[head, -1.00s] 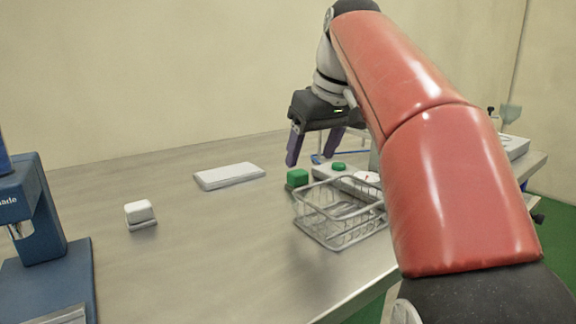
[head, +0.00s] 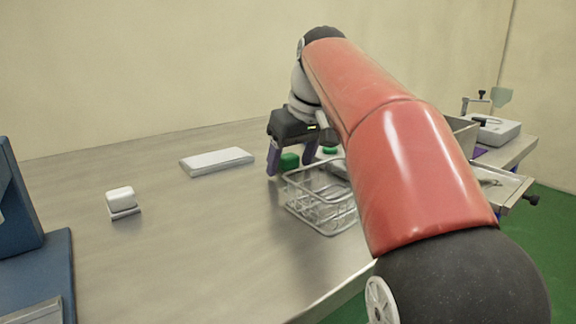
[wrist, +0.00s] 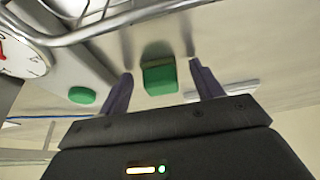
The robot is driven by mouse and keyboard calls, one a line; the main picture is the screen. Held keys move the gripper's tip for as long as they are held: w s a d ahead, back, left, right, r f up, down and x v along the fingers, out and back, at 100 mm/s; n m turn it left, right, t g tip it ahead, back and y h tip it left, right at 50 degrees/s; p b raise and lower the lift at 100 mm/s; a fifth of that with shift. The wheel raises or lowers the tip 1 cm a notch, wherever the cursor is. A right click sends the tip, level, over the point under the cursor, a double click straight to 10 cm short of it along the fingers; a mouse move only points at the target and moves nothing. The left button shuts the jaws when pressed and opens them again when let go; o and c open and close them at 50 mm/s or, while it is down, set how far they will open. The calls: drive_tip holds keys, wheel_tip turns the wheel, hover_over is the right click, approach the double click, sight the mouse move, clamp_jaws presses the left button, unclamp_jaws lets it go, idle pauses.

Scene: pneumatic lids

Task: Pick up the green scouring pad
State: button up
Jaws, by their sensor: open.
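The green scouring pad (head: 289,161) is a small green block on the metal table, just behind the wire basket. In the wrist view the pad (wrist: 159,76) lies between and a little beyond my fingertips. My gripper (head: 291,172) points down over it with its purple fingers apart, one on each side of the pad in the picture. In the wrist view my gripper (wrist: 160,72) is open and empty. I cannot tell whether either finger touches the pad.
A wire basket (head: 318,205) stands right in front of the pad; its rim (wrist: 120,20) is close in the wrist view. A green button (wrist: 82,95) and a dial (wrist: 22,55) are beside it. A white slab (head: 217,161) and a white block (head: 121,199) lie left, with bare table between.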

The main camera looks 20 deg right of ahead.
sight(292, 157)
drive_tip(key=c, duration=1.1)
drive_tip(key=shift+r, duration=0.1)
wheel_tip(292, 157, up, 10)
drive_tip(key=shift+f+p, duration=0.1)
drive_tip(key=shift+p, duration=0.55)
drive_tip(key=o, duration=0.4)
drive_tip(key=shift+c, duration=1.4)
